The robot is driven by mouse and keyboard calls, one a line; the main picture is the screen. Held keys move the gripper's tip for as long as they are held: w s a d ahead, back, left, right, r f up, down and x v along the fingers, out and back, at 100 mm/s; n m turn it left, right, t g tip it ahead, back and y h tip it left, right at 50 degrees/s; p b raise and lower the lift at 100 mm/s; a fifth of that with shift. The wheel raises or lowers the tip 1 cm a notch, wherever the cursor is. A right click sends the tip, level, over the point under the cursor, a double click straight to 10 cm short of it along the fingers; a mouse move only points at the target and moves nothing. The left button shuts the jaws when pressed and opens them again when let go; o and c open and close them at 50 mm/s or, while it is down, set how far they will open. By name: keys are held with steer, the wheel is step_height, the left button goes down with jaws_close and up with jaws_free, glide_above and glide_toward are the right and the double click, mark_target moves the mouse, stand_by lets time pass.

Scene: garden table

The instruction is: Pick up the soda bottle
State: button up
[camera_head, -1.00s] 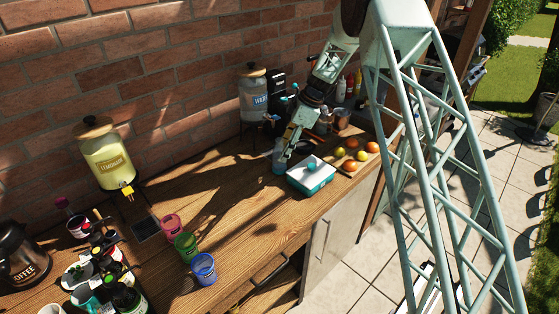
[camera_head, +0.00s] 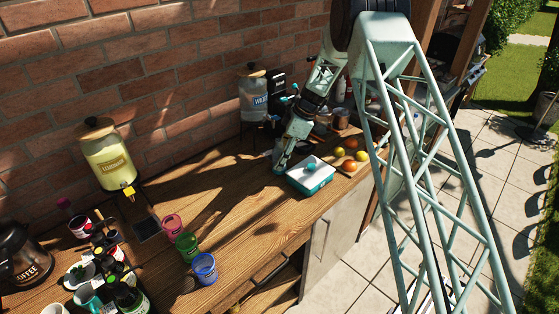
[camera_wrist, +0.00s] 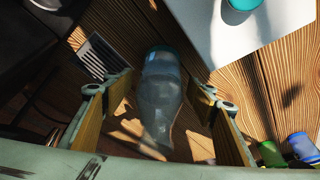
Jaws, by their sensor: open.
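The soda bottle (camera_wrist: 160,98) is clear with a teal end, and in the wrist view it lies between the two fingers of my gripper (camera_wrist: 158,115). The fingers stand apart on both sides of it, with gaps showing, so my gripper is open. In the head view my gripper (camera_head: 281,165) is low over the table, just left of a white and teal box; the bottle there is mostly hidden behind it.
The white box with a teal base (camera_head: 311,176) stands close to the right of my gripper. Fruit (camera_head: 350,155) lies behind it. The water dispenser (camera_head: 254,97) stands behind on the left. Coloured cups (camera_head: 188,245) stand at the front. The wooden table (camera_head: 235,205) is clear between.

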mark_target(276, 146)
steer(key=shift+c, duration=0.8)
steer(key=c, duration=1)
steer(key=shift+r, duration=0.35)
steer(key=shift+c, duration=0.2)
steer(key=shift+r+b, duration=0.65)
steer(key=shift+r, duration=3.9)
steer(key=shift+r, duration=0.15)
